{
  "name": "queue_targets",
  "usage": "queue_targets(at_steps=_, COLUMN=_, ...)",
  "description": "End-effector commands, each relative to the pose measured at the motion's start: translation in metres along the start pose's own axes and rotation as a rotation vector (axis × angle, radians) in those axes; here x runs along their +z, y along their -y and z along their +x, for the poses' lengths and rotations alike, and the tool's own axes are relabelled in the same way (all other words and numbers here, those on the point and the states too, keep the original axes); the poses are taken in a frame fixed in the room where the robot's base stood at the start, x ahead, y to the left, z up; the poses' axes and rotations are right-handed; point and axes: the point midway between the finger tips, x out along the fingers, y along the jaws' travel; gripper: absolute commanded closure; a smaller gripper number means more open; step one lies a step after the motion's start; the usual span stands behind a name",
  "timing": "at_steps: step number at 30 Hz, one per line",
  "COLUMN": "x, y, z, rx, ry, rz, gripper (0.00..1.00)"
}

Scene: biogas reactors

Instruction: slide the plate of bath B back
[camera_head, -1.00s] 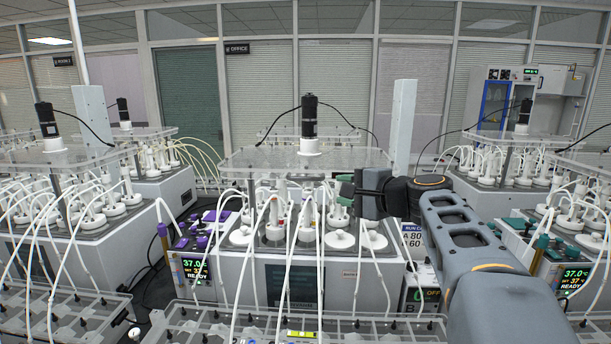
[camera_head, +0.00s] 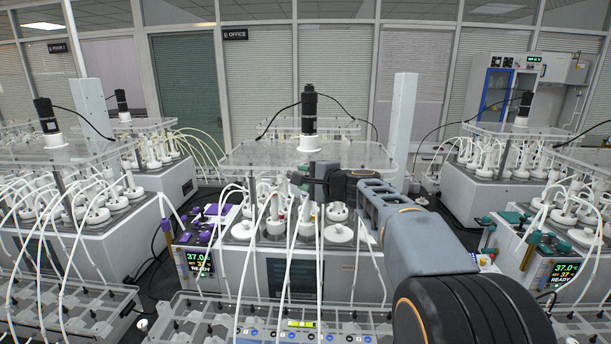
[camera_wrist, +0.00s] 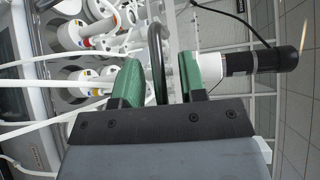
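The clear plate (camera_head: 345,155) lies level over the central bath (camera_head: 345,268), with a black motor (camera_head: 309,112) standing on its white collar. No letter B is readable on this bath. My gripper (camera_head: 303,178) is at the plate's front edge, near its middle. In the wrist view my gripper (camera_wrist: 162,85) has its two green fingers apart. A dark looped bar (camera_wrist: 157,50), apparently a handle, and the clear plate edge (camera_wrist: 174,50) stand between them. I cannot tell whether either finger touches the bar.
White-lidded bottles (camera_head: 340,234) and many white tubes stand under and in front of the plate. A clear rack (camera_head: 190,315) runs along the front. Neighbouring baths stand left (camera_head: 60,160) and right (camera_head: 510,150). A white post (camera_head: 402,125) rises behind at right.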

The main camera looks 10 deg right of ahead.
Motion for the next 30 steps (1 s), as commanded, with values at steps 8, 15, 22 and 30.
queue_targets(at_steps=8, x=0.0001, y=-0.0002, z=0.0019, rx=0.000, ry=0.000, rz=0.000, gripper=0.62)
queue_targets(at_steps=15, x=0.0000, y=-0.0002, z=0.0017, rx=0.000, ry=0.000, rz=0.000, gripper=0.80)
queue_targets(at_steps=22, x=-0.0001, y=-0.0003, z=0.0016, rx=0.000, ry=0.000, rz=0.000, gripper=1.00)
queue_targets(at_steps=30, x=-0.0001, y=-0.0002, z=0.0016, rx=0.000, ry=0.000, rz=0.000, gripper=1.00)
